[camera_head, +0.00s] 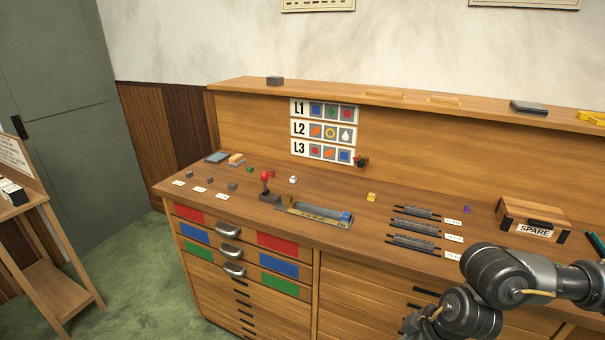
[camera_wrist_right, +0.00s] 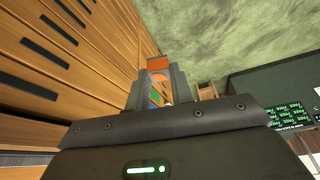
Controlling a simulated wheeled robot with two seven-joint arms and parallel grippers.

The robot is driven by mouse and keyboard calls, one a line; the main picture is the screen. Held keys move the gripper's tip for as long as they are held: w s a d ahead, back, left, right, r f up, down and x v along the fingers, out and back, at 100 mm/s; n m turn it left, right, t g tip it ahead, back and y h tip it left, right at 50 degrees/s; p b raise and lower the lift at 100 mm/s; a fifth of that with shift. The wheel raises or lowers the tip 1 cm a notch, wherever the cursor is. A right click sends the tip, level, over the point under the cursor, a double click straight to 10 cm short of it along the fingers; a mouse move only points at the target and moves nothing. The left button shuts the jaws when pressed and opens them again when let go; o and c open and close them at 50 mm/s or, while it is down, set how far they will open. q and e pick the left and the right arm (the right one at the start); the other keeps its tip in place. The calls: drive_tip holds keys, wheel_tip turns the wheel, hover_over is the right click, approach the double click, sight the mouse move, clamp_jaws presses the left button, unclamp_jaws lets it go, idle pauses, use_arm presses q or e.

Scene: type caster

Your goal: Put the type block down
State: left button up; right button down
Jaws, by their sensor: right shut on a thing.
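My right gripper (camera_wrist_right: 156,88) is shut on a small block (camera_wrist_right: 158,64) in the right wrist view. The block shows an orange face, with blue and green patches lower between the fingers; the rest of it is hidden by the gripper. In the head view, my right arm comes in from the right, in front of the bench's drawers, and the gripper end is hardly visible at the bottom edge. The bench top (camera_head: 340,230) bears a long metal tray (camera_head: 318,215) with a blue piece (camera_head: 345,216) at its right end. My left gripper is not in view.
A red-knobbed lever (camera_head: 265,177) stands left of the tray. Several dark racks (camera_head: 412,242), a yellow block (camera_head: 371,197), a purple block (camera_head: 467,209) and a SPARE box (camera_head: 535,212) are on the bench. An L1–L3 symbol chart (camera_head: 323,130) is on the back panel.

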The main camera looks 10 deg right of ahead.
drive_tip(key=w+a+r+n, duration=0.2)
drive_tip(key=w+a+r, duration=0.5)
drive_tip(key=r, duration=0.1)
drive_tip(key=shift+n+g+y+b, duration=0.3)
drive_tip(key=shift+g+y+b, duration=0.1)
